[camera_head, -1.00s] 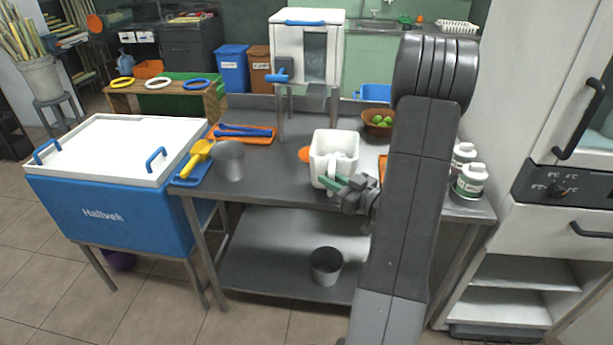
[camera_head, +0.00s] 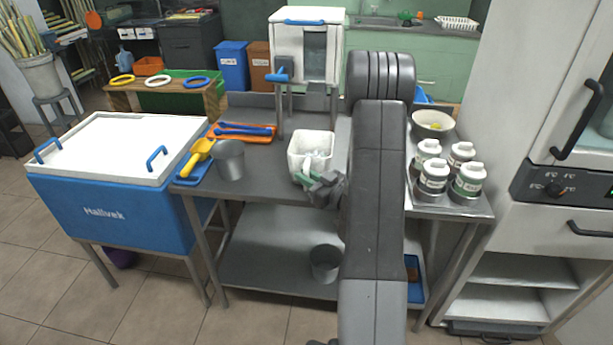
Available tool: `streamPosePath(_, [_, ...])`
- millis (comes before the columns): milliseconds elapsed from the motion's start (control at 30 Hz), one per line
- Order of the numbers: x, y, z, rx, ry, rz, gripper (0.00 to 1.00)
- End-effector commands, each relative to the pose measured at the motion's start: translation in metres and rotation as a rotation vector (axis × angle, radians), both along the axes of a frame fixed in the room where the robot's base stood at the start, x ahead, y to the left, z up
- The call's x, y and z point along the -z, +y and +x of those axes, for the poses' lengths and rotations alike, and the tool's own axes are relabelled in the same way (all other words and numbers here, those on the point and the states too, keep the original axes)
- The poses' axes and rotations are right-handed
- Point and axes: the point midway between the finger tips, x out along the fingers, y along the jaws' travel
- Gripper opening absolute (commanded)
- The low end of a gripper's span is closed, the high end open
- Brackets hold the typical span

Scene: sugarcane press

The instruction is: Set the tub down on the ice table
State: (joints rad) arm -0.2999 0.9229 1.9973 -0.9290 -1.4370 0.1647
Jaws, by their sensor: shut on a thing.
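The white square tub (camera_head: 300,163) is over the steel table (camera_head: 262,183), right of the metal cup and in front of the white machine. Pale, ice-like contents show inside it. My gripper (camera_head: 321,188) is shut on the tub at its near right side, where a green part shows between the fingers. The tub looks upright. I cannot tell whether its base touches the tabletop or hangs just above it. My arm hides the table to the right of the tub.
A metal cup (camera_head: 230,160), yellow scoop (camera_head: 197,157) and orange tray (camera_head: 230,138) stand left. The white machine (camera_head: 306,48) stands behind. Several white-lidded jars (camera_head: 468,181) and a pale bowl (camera_head: 433,124) are right. A blue cooler (camera_head: 120,213) adjoins the table. Bare tabletop lies between cup and tub.

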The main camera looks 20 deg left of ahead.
Motion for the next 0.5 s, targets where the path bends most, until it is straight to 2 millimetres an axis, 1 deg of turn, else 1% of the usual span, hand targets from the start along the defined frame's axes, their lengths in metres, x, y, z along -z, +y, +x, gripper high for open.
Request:
streamPosePath(200, [-0.0013,0.0001,0.0003,0.0,-0.005,0.003,0.0])
streamPosePath(333, [0.0022,0.0001,0.0003,-0.001,-0.005,0.002,0.0])
streamPosePath(367, [0.0023,0.0,0.0,-0.001,-0.003,0.001,0.2])
streamPosePath(400, [0.0017,0.0,0.0,-0.001,-0.002,0.0,0.28])
streamPosePath(467, [0.0017,0.0,-0.0001,-0.001,-0.002,0.0,0.38])
streamPosePath(500, [0.0017,0.0,0.0,0.0,-0.002,0.0,0.38])
